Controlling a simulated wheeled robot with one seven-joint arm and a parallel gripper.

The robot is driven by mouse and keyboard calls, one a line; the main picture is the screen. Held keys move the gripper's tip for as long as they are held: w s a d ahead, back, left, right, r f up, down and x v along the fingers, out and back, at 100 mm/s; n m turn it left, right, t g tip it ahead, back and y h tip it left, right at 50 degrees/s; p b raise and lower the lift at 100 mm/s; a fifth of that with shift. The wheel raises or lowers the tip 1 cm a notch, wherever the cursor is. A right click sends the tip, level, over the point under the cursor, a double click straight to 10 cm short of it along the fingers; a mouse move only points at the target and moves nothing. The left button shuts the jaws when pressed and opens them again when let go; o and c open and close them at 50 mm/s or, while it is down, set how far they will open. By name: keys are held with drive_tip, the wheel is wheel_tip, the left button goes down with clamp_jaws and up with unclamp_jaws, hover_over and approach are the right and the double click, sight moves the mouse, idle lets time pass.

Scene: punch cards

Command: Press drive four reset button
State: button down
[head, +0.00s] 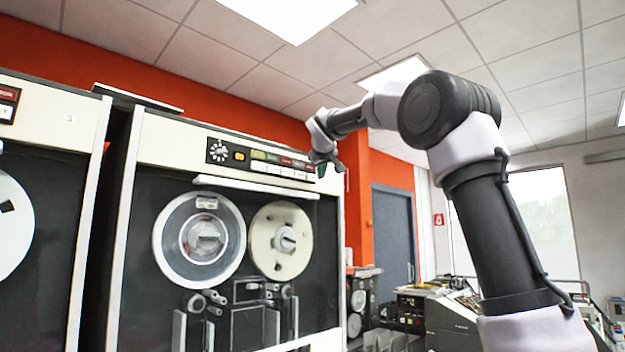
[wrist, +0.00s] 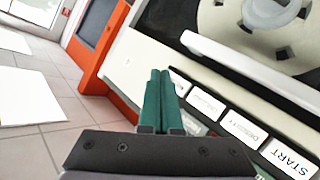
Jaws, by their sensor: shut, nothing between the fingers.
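The tape drive (head: 160,150) in the middle of the head view has a control panel with a row of white buttons (head: 287,172) under coloured lamps. The wrist view shows the START button (wrist: 288,158), the DENSITY button (wrist: 241,128), one more white button (wrist: 206,103) and an end button (wrist: 179,83) partly hidden by my fingers; I cannot read the end button's label. My gripper (head: 335,165) is at the right end of this panel. Its teal fingers (wrist: 160,73) are shut and empty, with the tips beside the end button; I cannot tell whether they touch it.
A white bar (head: 255,187) juts out below the panel, above the tape reels (head: 200,240). Another drive marked 3 (head: 68,118) stands at the left. An orange wall (head: 385,170) and a grey door (head: 393,230) lie to the right.

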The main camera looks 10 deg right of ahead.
drive_tip(key=s+d, duration=0.2)
drive_tip(key=s, duration=0.1)
drive_tip(key=shift+s+d, duration=0.15)
idle(0.8)
drive_tip(key=s+d+f+m+g+y, duration=0.15)
drive_tip(key=s+d+f, duration=0.25)
drive_tip(key=s+f, duration=0.5)
drive_tip(key=s+d+f+m+g, duration=0.3)
drive_tip(key=s+f, duration=0.4)
drive_tip(key=s, duration=0.3)
drive_tip(key=s+a+f+m+g+y, duration=0.1)
drive_tip(key=s+f+m+g+y, duration=0.1)
drive_tip(key=s+f, duration=1.6)
drive_tip(key=shift+s+a+m+g, duration=0.35)
drive_tip(key=shift+s+m, duration=0.15)
drive_tip(key=shift+m, duration=0.35)
drive_tip(key=c, duration=1.5)
unclamp_jaws()
drive_tip(key=shift+c, duration=0.2)
